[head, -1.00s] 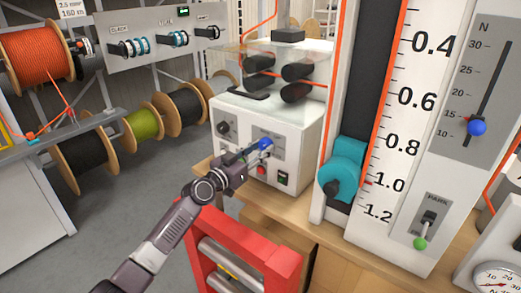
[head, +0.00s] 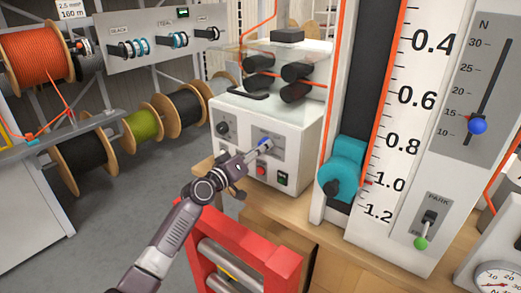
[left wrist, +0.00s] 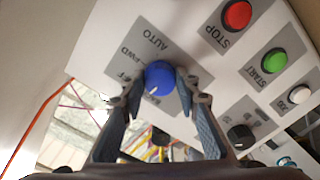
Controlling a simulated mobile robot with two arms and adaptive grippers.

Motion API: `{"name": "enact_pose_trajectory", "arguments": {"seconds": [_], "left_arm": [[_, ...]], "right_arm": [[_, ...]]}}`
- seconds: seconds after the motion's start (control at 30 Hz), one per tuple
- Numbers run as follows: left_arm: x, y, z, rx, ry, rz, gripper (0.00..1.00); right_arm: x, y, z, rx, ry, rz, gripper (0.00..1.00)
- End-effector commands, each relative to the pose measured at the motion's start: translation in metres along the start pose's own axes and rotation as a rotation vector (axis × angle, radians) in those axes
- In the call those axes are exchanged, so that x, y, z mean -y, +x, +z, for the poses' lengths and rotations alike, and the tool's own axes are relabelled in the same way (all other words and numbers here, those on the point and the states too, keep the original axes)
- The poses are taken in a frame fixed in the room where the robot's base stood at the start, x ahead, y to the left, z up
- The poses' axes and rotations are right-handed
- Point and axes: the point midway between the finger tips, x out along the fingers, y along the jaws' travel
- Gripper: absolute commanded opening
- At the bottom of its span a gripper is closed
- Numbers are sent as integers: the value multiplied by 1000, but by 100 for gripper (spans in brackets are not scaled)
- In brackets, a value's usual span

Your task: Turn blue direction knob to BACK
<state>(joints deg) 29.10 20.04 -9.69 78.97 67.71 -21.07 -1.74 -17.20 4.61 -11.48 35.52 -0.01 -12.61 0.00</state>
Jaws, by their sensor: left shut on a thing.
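The blue direction knob (left wrist: 158,75) is on the front panel of a white machine, and it also shows in the head view (head: 264,142). My left gripper (left wrist: 159,84) has its two fingers on either side of the knob and is shut on it; it also shows in the head view (head: 260,147). Around the knob, the labels AUTO and FWD can be read in the left wrist view, and the others are partly covered by a finger. I cannot tell which label the knob points at. My right gripper is not in view.
The red STOP button (left wrist: 236,14), the green START button (left wrist: 274,60) and a black knob (left wrist: 241,137) sit on the same panel. A red frame (head: 285,262) stands in front of the wooden bench (head: 280,218). A teal part (head: 341,176) is beside the tall scale at right.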

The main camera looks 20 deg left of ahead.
Motion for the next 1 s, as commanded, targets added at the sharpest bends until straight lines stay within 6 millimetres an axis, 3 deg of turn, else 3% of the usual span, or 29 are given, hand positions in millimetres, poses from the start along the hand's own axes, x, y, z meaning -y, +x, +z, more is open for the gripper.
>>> {"name": "enact_pose_trajectory", "arguments": {"seconds": [0.7, 0.73, 0.9, 1.0], "left_arm": [[0, 0, -2, -4, -89, 0, 5], [0, 0, -2, -4, -88, 0, 30], [0, 0, -1, -3, -87, 0, 47], [0, 0, -1, -2, -86, 0, 47]], "right_arm": [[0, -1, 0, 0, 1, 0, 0], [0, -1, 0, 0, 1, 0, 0], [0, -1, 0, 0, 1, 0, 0], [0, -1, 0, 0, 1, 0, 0]]}}
